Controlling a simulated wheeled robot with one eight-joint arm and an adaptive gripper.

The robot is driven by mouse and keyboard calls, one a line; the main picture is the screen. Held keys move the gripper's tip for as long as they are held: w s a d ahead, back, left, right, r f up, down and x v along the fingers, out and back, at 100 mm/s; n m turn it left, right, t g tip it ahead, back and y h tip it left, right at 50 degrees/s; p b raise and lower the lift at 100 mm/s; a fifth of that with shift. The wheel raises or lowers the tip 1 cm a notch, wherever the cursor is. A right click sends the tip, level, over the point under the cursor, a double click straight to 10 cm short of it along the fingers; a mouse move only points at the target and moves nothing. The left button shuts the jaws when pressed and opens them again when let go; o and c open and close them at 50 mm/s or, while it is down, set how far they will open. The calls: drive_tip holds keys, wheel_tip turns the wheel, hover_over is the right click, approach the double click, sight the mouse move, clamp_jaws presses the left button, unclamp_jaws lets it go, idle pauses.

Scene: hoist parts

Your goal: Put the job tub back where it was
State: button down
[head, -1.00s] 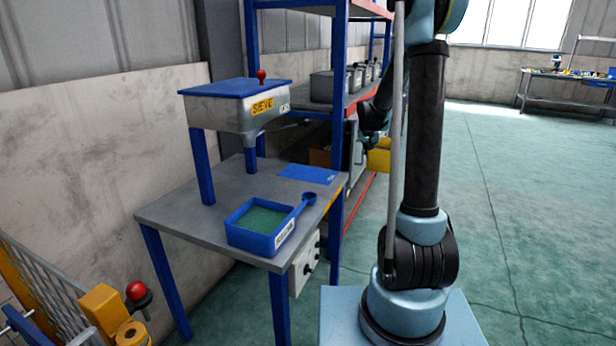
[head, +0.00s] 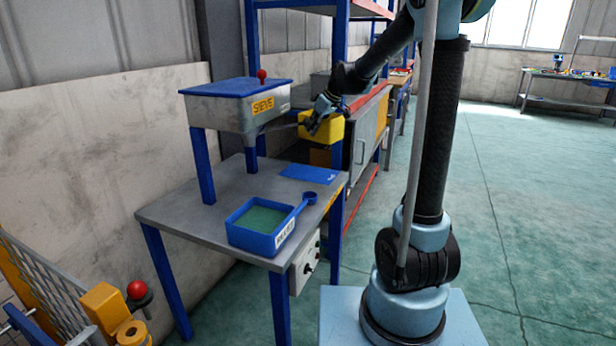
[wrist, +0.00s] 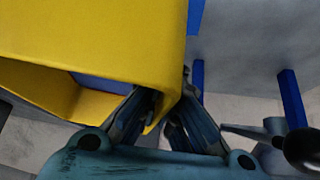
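The yellow tub (head: 322,128), which I take to be the job tub, is in the air beyond the back right of the grey sieve table (head: 190,213). My gripper (head: 318,114) is at its upper edge. In the wrist view the yellow tub (wrist: 110,50) fills the upper left, and the fingers of my gripper (wrist: 162,115) pinch its wall, one on each side. The tub's contents are not visible. A flat blue mat (head: 308,174) lies bare on the table's back right, to the tub's front and below.
The sieve box (head: 237,104) rises on blue legs at the back left. A blue shelf post (head: 338,60) stands close by the tub.

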drive_tip(key=s+a+r+n+g, duration=0.1)
drive_tip(key=s+a+r+n, duration=0.2)
drive_tip(key=a, duration=0.1)
drive_tip(key=shift+y, duration=0.4)
drive_tip(key=f, duration=1.8)
drive_tip(key=shift+w, duration=0.2)
drive_tip(key=c, duration=1.8)
unclamp_jaws()
drive_tip(key=shift+r, duration=0.1)
